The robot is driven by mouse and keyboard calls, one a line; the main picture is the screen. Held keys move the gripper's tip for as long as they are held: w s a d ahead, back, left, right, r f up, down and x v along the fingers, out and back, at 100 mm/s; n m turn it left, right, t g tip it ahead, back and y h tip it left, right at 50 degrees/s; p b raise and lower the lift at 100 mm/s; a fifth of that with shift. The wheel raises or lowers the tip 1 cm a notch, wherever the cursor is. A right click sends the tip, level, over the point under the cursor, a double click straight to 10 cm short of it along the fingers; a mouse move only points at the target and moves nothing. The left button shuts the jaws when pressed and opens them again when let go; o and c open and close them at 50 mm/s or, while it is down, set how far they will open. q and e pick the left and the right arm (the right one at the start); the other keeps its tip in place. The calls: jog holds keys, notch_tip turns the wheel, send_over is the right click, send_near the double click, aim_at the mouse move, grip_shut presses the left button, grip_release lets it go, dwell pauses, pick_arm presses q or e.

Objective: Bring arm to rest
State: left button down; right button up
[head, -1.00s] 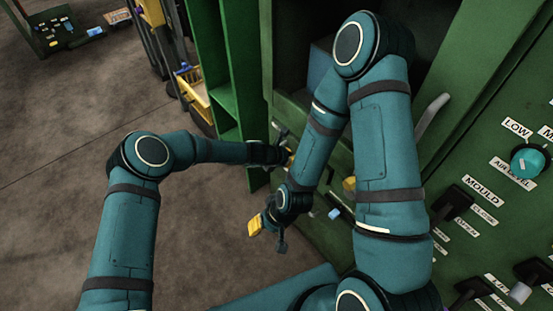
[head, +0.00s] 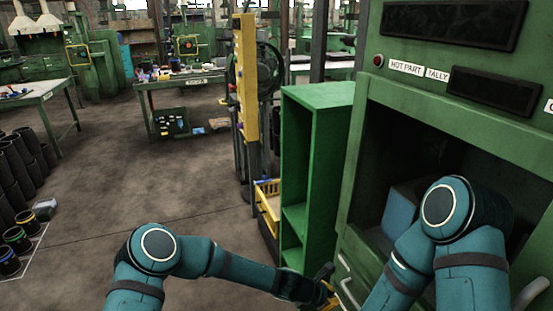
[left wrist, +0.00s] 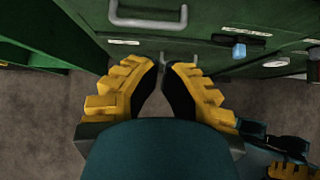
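My left arm comes in low from the left in the head view. Its gripper (head: 325,291) is at the bottom, beside the green machine (head: 358,215), partly hidden by dark links. In the left wrist view the left gripper (left wrist: 163,66) has two yellow ribbed fingers with black pads. Their tips nearly meet, with nothing between them. My right arm (head: 455,230) is bent in front of the machine's opening; its gripper is out of the head view. A yellow and black part of what looks like the right gripper (left wrist: 288,171) shows at the left wrist view's lower right corner.
A green open shelf (head: 315,110) stands left of the machine, with a yellow bin (head: 268,200) beside it. A metal handle (left wrist: 148,20) is on the machine front ahead of the left gripper. Black sleeves (head: 15,170) stand far left. The floor between is clear.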

pick_arm(q)
jog(key=s+a+m+y, duration=0.1)
jog(key=s+a+m, duration=0.5)
jog(key=a, duration=0.3)
jog(key=s+a+f+m+y, duration=0.1)
jog(key=s+a+m+y, duration=0.1)
jog(key=s+a+m, duration=0.4)
jog(key=s+a+f+m+g+y, duration=0.1)
jog(key=s+a+m+y, duration=0.1)
jog(key=s+a+m, duration=0.5)
jog(key=a, duration=0.6)
jog(key=shift+s+a+f, duration=0.15)
jog(key=shift+s+f, duration=0.1)
